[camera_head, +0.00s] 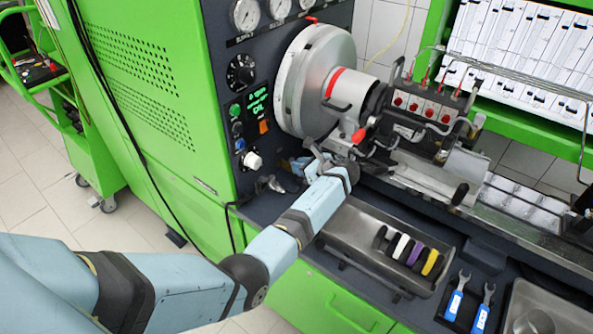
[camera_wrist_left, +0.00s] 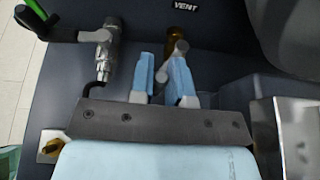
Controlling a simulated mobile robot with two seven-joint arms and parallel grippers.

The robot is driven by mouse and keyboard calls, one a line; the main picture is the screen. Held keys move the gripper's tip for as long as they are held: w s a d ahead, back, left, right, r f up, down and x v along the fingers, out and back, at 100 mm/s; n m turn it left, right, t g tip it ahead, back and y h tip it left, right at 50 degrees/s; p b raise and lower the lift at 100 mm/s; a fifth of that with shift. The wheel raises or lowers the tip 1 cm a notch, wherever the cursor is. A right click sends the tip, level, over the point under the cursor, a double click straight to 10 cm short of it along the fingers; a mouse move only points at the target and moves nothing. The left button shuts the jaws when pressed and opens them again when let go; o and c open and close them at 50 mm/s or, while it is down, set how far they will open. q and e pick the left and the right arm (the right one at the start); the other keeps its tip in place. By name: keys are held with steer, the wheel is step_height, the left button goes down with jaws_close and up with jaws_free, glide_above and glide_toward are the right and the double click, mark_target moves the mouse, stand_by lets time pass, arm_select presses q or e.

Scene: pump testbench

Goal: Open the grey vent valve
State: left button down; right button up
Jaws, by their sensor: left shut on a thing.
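The grey vent valve (camera_wrist_left: 180,48) is in the left wrist view, just below a black "VENT" label (camera_wrist_left: 186,5). A brown fitting shows behind it. My left gripper (camera_wrist_left: 163,68) has its two light-blue fingers on either side of the valve's grey handle and is shut on it. In the head view my left gripper (camera_head: 305,166) is at the back of the dark bench top, below the large round metal housing. The valve is mostly hidden there by my gripper and wrist. My right gripper is not in view.
The round housing (camera_head: 305,80) rises close above my wrist. A metal tray (camera_head: 365,240) with several coloured rings and two blue-handled wrenches (camera_head: 456,300) lie to the right.

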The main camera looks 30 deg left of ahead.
arm_select(q)
steer(key=shift+w+d+n+g+b, duration=0.2)
steer(key=shift+w+n+g+b, duration=0.1)
steer(key=shift+n+g, duration=0.25)
steer(key=c, duration=1.1)
jaws_free()
steer(key=shift+s, duration=0.1)
